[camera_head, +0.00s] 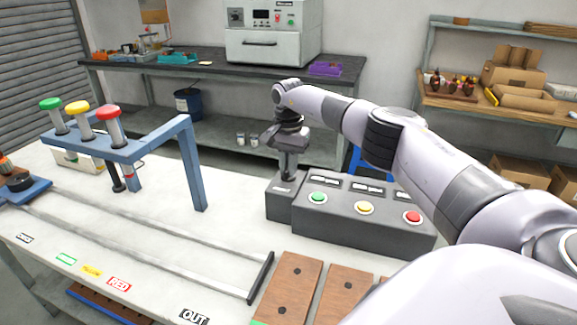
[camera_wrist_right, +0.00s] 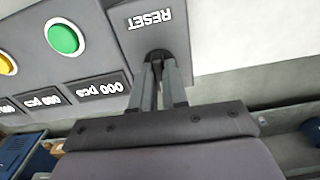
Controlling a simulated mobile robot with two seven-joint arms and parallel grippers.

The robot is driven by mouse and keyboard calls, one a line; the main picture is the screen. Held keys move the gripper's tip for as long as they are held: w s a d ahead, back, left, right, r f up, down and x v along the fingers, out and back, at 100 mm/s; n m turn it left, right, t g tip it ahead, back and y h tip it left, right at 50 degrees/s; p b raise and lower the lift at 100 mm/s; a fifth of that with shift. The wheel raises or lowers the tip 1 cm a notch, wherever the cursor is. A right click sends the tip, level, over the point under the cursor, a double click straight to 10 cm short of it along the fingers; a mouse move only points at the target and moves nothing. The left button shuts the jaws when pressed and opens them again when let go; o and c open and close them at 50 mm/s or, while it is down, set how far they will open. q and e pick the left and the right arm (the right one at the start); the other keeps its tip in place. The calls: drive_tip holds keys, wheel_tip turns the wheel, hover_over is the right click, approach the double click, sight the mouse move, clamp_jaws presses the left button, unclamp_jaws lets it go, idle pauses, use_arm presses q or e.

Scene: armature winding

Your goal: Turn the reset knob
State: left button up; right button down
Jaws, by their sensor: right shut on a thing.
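The reset knob (camera_wrist_right: 157,56) is a small dark knob on the box marked RESET, seen in the right wrist view between my fingertips. My right gripper (camera_wrist_right: 159,64) points at the box and is shut on the knob, which its fingers partly cover. In the head view my right gripper (camera_head: 288,172) comes down onto the small dark reset box (camera_head: 283,200) at the left end of the control panel. The knob itself is hidden there by the gripper. My left gripper is not in view.
The dark control panel (camera_head: 340,222) carries green (camera_head: 318,197), yellow (camera_head: 364,208) and red (camera_head: 413,217) buttons and small counters. A blue frame (camera_head: 190,165) with coloured-top plungers stands left. Wooden boards (camera_head: 288,290) lie at the front. The white table's middle is mostly clear.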

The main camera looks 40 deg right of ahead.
drive_tip(key=shift+r+n, duration=0.1)
drive_tip(key=shift+n, duration=0.2)
idle(0.4)
drive_tip(key=c, duration=1.1)
unclamp_jaws()
drive_tip(key=shift+c, duration=0.2)
drive_tip(key=shift+r, duration=3.6)
drive_tip(key=shift+a+f, duration=0.1)
